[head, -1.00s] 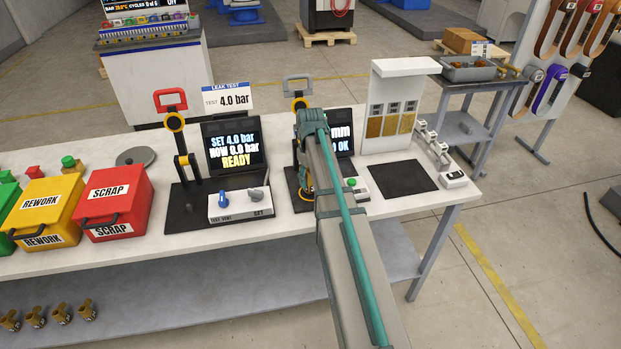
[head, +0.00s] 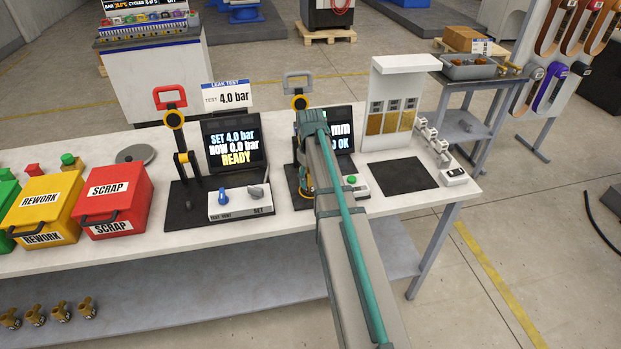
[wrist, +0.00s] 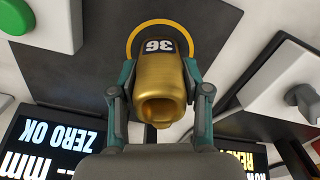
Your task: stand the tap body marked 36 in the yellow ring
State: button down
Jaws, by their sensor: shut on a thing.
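The brass tap body marked 36 (wrist: 160,85) is in the middle of the wrist view. Its dark label reads upside down there, and its open mouth faces the camera. My gripper (wrist: 158,68) is shut on it, one finger on each side. The yellow ring (wrist: 160,21) shows as an arc around the far end of the tap body, on a dark plate (wrist: 85,50). I cannot tell whether the body touches the plate or is just above it. In the head view my arm hides the ring and most of the gripper.
A leak-test station with a dark base (head: 182,215) and control box (head: 240,201) stands left of my arm. A green button (head: 351,180) and a screen (head: 343,138) are close on the right. Scrap (head: 115,200) and rework (head: 40,212) boxes stand further left. A dark mat (head: 403,174) lies clear at right.

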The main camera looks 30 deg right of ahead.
jog(key=shift+c, duration=2.2)
grip_release()
jog(key=shift+o, duration=0.3)
jog(key=o, duration=0.4)
notch_tip(320, 180, up, 7)
jog(key=p, duration=0.4)
